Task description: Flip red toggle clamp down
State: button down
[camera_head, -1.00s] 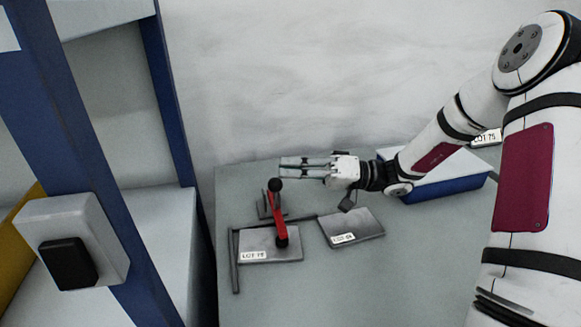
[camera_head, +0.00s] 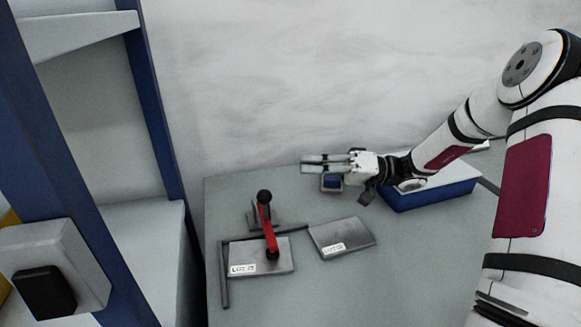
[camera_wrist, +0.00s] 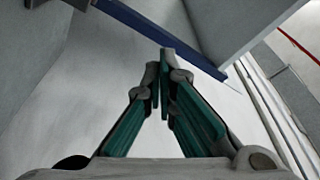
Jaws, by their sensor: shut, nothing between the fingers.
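The red toggle clamp (camera_head: 268,226) stands on the table at the left, its red lever raised with a black ball knob (camera_head: 264,196) at the top. Its lower black end is over a grey labelled plate (camera_head: 281,260). My gripper (camera_head: 304,163) is in the air behind and to the right of the clamp, pointing left, apart from it. In the wrist view my gripper (camera_wrist: 162,62) has its green-padded fingers meeting at the tips with nothing between them. The clamp does not show in the wrist view.
A second grey plate (camera_head: 352,244) lies right of the clamp. A dark angle fence (camera_head: 224,285) borders the clamped plate. A small blue-grey box (camera_head: 332,184) shows below my gripper. A blue bin (camera_head: 430,194) stands at the right. A blue rack post (camera_head: 158,90) rises at the left. The front table is clear.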

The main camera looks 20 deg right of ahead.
jog(key=shift+v, duration=2.05)
jog(key=shift+a, duration=0.1)
jog(key=s+a+r+g+h+p, duration=0.25)
jog(key=s+a+h, duration=0.25)
jog(key=s, duration=0.3)
jog(key=s+a+r+g+h+p, duration=0.25)
jog(key=s+a+g+h, duration=0.2)
jog(key=s, duration=0.35)
jog(key=s+d+r+m+t+h+p, duration=0.2)
jog(key=s+r+t+h, duration=0.1)
jog(key=s, duration=0.5)
jog(key=s+d+r+m+t+h+p, duration=0.2)
jog(key=s+r+t+h, duration=0.2)
jog(key=s+r+h, duration=0.2)
jog(key=shift+s+d+r+h, duration=0.35)
jog(key=shift+s, duration=0.8)
